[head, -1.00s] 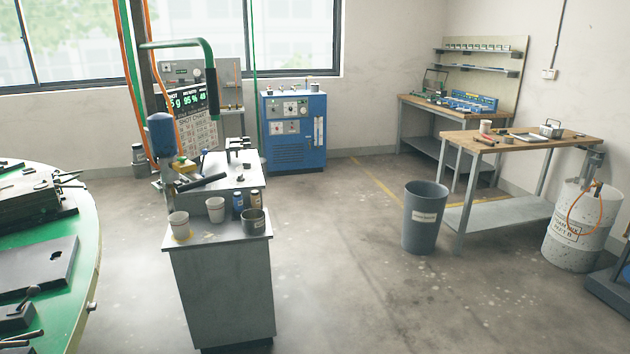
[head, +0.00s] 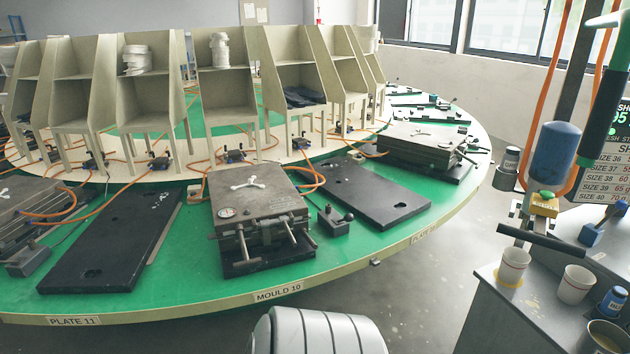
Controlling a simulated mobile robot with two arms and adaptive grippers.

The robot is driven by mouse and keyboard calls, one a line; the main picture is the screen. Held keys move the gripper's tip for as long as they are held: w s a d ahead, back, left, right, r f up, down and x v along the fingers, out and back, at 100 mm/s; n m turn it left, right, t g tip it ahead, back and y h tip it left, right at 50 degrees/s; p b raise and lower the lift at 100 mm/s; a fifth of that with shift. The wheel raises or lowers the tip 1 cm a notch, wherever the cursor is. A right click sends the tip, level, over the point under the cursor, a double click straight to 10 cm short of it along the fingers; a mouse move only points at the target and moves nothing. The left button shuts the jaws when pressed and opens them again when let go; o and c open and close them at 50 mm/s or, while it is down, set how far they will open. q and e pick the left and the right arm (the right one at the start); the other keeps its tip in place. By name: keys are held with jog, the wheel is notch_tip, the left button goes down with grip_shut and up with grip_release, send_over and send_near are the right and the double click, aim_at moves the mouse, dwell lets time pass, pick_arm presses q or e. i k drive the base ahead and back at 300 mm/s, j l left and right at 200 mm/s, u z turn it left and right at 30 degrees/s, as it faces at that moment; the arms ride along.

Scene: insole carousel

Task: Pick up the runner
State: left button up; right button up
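A small white branched piece (head: 248,184), which looks like the runner, lies on top of the closed grey mould (head: 260,212) at the MOULD 10 label. A similar white piece (head: 423,132) lies on the mould farther right. I cannot tell for sure which piece the task names. Neither of my grippers is in view.
The round green table (head: 200,300) carries moulds, dark flat plates (head: 375,192), orange hoses and a ring of beige shelved stands (head: 228,92). A small control box (head: 333,220) sits right of the near mould. A grey cabinet with cups (head: 515,265) stands at right.

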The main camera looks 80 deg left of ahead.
aim_at(249, 182)
jog(key=u, duration=1.95)
